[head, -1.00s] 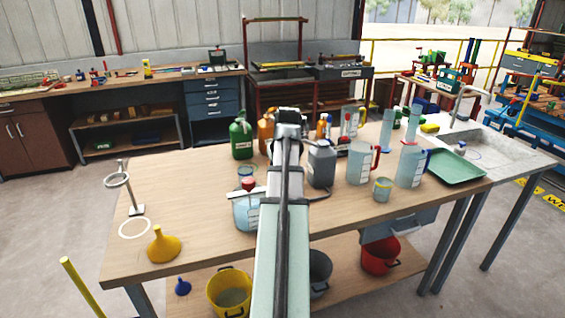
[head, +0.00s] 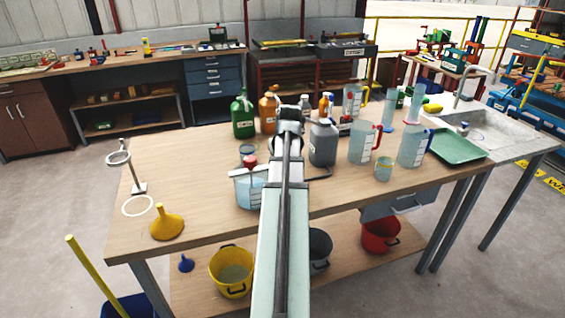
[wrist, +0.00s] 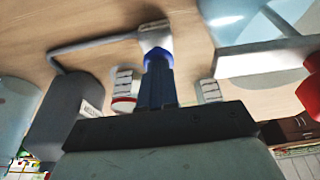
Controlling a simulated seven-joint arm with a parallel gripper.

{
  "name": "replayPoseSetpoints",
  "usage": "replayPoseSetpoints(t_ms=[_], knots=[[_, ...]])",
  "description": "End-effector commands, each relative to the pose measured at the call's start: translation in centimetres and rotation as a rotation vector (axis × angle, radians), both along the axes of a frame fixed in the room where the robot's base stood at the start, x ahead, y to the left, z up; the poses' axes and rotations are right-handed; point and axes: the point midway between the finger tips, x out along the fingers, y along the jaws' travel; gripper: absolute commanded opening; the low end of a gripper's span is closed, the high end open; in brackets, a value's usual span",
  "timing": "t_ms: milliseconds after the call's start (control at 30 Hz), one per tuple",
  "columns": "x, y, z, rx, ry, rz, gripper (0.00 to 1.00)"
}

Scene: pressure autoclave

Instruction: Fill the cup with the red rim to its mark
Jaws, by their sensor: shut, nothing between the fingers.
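The cup with the red rim (wrist: 124,85) shows in the wrist view just left of my fingers, with white scale marks on its side. I do not find it in the head view, where my arm covers part of the table. My gripper (wrist: 156,42) is shut and empty, its blue fingers and pale tips together beside the cup. The wrist view seems upside down. A second marked cup (wrist: 208,90) stands on the other side of the fingers. Fill level and mark are too small to read.
A grey jug (head: 322,143) stands close right of my gripper, and a tank of pale liquid (head: 249,190) left. The left front table is clear around a yellow funnel (head: 167,223).

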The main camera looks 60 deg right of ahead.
Motion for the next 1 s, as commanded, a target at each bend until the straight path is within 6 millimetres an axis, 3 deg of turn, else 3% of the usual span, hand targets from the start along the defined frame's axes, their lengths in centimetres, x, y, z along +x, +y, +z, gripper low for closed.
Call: replayPoseSetpoints(t_ms=[400,1000], knots=[[0.0,0.1,-2.6,0.006,0.002,0.0,0.0],[-0.2,0.3,-2.8,0.013,0.007,-0.001,0.0]])
